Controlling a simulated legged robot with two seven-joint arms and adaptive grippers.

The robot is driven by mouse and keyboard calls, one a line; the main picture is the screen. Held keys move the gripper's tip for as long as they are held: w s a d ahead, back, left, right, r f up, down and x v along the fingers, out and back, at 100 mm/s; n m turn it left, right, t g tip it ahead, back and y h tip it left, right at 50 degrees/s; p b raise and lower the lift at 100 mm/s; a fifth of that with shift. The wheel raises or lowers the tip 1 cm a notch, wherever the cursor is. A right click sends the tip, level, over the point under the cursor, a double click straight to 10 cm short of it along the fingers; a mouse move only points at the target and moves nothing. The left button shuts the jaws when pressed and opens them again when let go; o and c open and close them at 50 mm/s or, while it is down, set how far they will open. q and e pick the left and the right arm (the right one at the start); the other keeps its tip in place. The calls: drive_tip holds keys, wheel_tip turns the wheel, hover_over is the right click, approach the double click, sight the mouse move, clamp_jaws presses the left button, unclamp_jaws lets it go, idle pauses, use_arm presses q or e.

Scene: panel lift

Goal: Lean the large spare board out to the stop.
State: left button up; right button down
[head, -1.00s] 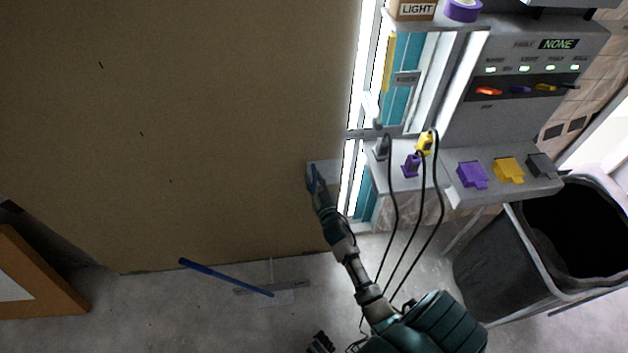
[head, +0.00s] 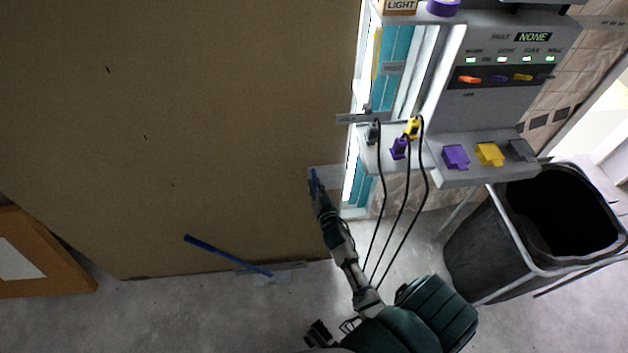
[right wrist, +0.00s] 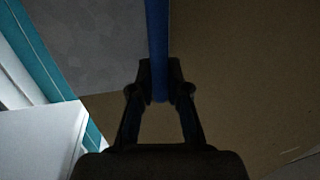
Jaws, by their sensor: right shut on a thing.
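The large brown board (head: 180,130) fills the left and middle of the head view, its bottom edge near the floor. A blue bar (head: 228,256) shows at its lower edge. My right gripper (head: 314,186) is at the board's lower right edge, shut on a blue handle (head: 313,176). In the right wrist view the blue handle (right wrist: 157,45) runs up from between the fingertips (right wrist: 158,92), with the brown board (right wrist: 235,80) to its right. How the handle joins the board is hidden.
A grey panel (head: 500,90) with lights and a shelf with plugs (head: 400,148) and hanging black cables stand right of the board. A black bin (head: 545,225) stands at right. An orange-brown framed piece (head: 50,255) lies at left. Grey floor (head: 200,315) is clear in front.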

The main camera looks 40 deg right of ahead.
drive_tip(key=shift+d+f, duration=0.1)
drive_tip(key=shift+f, duration=0.1)
drive_tip(key=c, duration=1.4)
unclamp_jaws()
drive_tip(key=shift+s, duration=0.1)
drive_tip(key=shift+c, duration=0.2)
drive_tip(key=o, duration=0.3)
drive_tip(key=shift+a+r, duration=0.2)
drive_tip(key=shift+a, duration=0.2)
use_arm(q)
drive_tip(key=shift+d, duration=0.2)
use_arm(e)
drive_tip(key=f+v, duration=0.1)
drive_tip(key=v, duration=1)
drive_tip(key=shift+s+a+r, duration=0.2)
drive_tip(key=shift+s+r, duration=0.1)
drive_tip(key=shift+r, duration=0.1)
use_arm(q)
drive_tip(key=shift+d+r, duration=0.1)
drive_tip(key=shift+d, duration=0.1)
use_arm(e)
drive_tip(key=shift+d+f, duration=0.1)
drive_tip(key=shift+d, duration=0.15)
